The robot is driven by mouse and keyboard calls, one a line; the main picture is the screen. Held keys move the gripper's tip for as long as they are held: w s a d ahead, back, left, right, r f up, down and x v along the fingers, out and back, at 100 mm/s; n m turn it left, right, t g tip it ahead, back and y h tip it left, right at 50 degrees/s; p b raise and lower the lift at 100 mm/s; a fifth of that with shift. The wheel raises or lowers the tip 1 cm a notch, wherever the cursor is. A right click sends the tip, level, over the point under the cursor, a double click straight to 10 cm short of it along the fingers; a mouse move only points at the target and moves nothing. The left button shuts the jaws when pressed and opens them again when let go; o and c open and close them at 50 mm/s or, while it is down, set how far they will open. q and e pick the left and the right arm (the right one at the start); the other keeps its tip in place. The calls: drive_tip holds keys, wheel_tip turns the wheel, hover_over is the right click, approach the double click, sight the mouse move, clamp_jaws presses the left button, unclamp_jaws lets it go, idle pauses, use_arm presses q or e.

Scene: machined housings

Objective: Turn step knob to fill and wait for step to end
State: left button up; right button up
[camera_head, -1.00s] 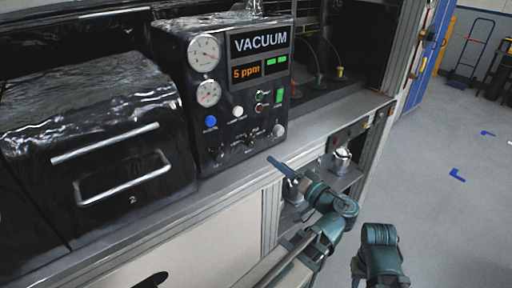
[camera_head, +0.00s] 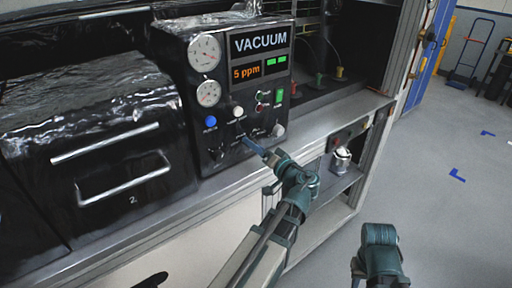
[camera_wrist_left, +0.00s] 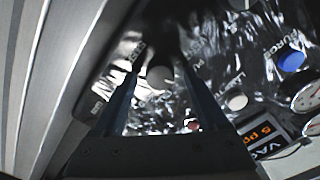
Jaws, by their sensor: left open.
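The dark panel of the vacuum unit (camera_head: 235,98) faces me with its dials and knobs. My left gripper (camera_head: 247,142) is at the lower part of this panel, its blue fingers pointing at the dial row. In the left wrist view, a round grey knob (camera_wrist_left: 160,77), likely the step knob, shows between the two open fingers. White labels surround it, but they are too blurred to read surely, so its setting cannot be told. Whether the fingers touch it is unclear. Only a link of my right arm shows; its gripper is out of view.
A blue button (camera_head: 210,121), a white button (camera_head: 238,112) and a green switch (camera_head: 279,96) sit above the knobs. A silver knob (camera_head: 278,130) is at lower right. The grey ledge (camera_head: 222,192) runs below.

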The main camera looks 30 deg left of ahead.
use_arm(q)
clamp_jaws()
idle(0.4)
drive_tip(key=m, duration=0.4)
drive_tip(key=shift+m, duration=2.5)
unclamp_jaws()
